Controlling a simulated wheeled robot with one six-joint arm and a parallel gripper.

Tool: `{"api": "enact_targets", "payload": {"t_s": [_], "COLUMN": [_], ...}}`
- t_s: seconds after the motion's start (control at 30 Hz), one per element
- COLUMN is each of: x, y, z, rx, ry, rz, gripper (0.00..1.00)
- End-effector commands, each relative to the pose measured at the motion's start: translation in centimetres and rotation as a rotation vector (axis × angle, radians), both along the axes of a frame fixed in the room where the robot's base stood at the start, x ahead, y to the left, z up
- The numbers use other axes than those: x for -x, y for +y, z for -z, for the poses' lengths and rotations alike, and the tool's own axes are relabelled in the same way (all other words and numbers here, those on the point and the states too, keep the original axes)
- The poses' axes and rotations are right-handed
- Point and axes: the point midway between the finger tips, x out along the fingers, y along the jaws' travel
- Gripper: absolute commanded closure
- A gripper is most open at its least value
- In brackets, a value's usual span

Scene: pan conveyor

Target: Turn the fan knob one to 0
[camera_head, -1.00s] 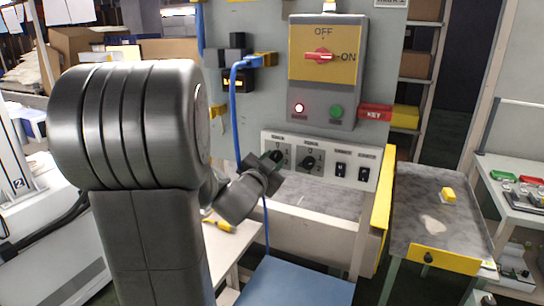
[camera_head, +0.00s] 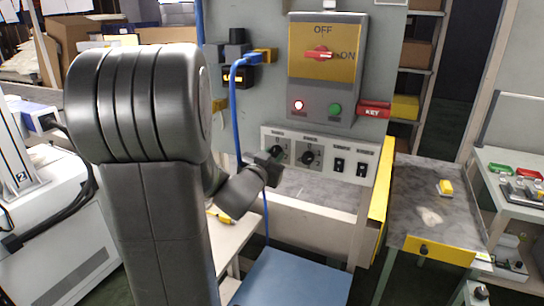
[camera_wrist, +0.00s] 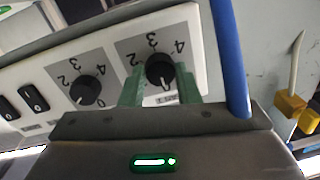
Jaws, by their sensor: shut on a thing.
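Fan knob one is the black round knob (camera_head: 277,152) at the left end of the white control panel (camera_head: 270,132). In the wrist view the panel is upside down, and this knob (camera_wrist: 159,68) is the right one, with digits around it. Its white mark points down in that picture, towards my gripper. My gripper (camera_wrist: 158,88) has one green finger on each side of the knob and is shut on it. The finger bodies and palm hide the lower part of the dial.
A second black knob (camera_head: 309,158) and two black rocker switches (camera_head: 339,166) sit to the right on the panel. A blue cable (camera_head: 236,110) hangs close to the left of my gripper. A grey box with a red switch (camera_head: 320,54) is above.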

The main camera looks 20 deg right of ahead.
Motion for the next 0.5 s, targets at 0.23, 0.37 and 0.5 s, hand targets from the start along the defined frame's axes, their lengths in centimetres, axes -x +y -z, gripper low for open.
{"api": "enact_targets", "payload": {"t_s": [0.23, 0.37, 0.5], "x": [0.04, 0.03, 0.02], "y": [0.03, 0.01, 0.00], "z": [0.22, 0.14, 0.08], "rx": [-0.003, -0.002, -0.002], "ry": [0.004, 0.002, 0.001], "rz": [-0.001, -0.001, 0.000], "gripper": [0.57, 0.49, 0.49]}}
